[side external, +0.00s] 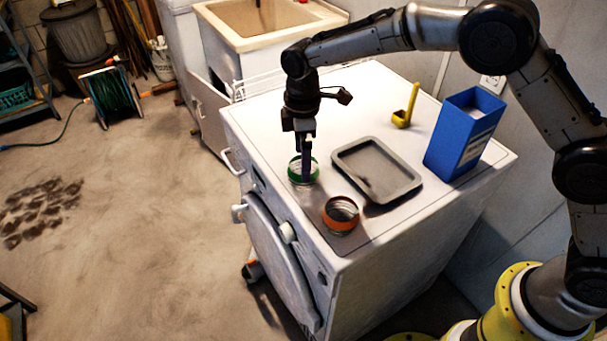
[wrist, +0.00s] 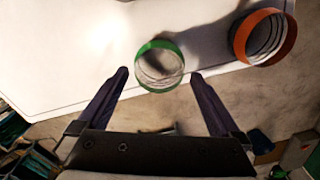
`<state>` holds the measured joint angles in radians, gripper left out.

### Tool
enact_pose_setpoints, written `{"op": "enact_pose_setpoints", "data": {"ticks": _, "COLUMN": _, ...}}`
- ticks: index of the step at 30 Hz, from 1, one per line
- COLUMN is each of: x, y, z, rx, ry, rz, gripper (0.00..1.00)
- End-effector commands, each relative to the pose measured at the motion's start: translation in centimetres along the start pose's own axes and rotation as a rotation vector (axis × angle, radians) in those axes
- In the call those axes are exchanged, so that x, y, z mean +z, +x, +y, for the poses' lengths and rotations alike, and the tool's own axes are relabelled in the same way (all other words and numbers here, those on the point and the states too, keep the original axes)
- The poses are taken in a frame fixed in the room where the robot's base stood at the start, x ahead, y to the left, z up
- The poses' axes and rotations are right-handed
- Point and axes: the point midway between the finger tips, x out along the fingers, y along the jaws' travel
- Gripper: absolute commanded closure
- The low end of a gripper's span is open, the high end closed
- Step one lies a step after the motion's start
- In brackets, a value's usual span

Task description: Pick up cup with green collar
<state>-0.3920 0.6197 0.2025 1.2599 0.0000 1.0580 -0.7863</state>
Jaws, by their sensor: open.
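The cup with the green collar (side external: 296,170) stands on the front part of the washing machine's white top, near its left edge. In the wrist view the green-collared cup (wrist: 160,68) shows its open mouth, a little beyond the fingertips and between their lines. My gripper (side external: 305,160) points down at this cup and partly covers it in the side view. In the wrist view my gripper (wrist: 160,74) has its two dark fingers wide apart, with nothing held. Whether a finger touches the cup I cannot tell.
A cup with an orange collar (side external: 341,214) stands close by; it also shows in the wrist view (wrist: 265,37). A grey tray (side external: 411,172) lies beside both cups. Behind are a yellow scoop (side external: 403,117) and a blue box (side external: 464,134). The machine's front edge is near.

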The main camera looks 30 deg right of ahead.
Motion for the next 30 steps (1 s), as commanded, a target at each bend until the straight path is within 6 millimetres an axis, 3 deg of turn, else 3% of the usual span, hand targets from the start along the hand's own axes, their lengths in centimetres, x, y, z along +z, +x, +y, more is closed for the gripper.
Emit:
{"op": "enact_pose_setpoints", "data": {"ticks": 10, "x": 0.2, "y": 4.5, "z": 0.1, "rx": -0.003, "ry": 0.000, "rz": -0.003, "gripper": 0.00}}
{"op": "enact_pose_setpoints", "data": {"ticks": 20, "x": 0.2, "y": 5.2, "z": 0.1, "rx": -0.001, "ry": 0.000, "rz": -0.001, "gripper": 0.00}}
{"op": "enact_pose_setpoints", "data": {"ticks": 30, "x": 0.2, "y": 5.1, "z": 0.1, "rx": -0.001, "ry": 0.000, "rz": -0.001, "gripper": 0.59}}
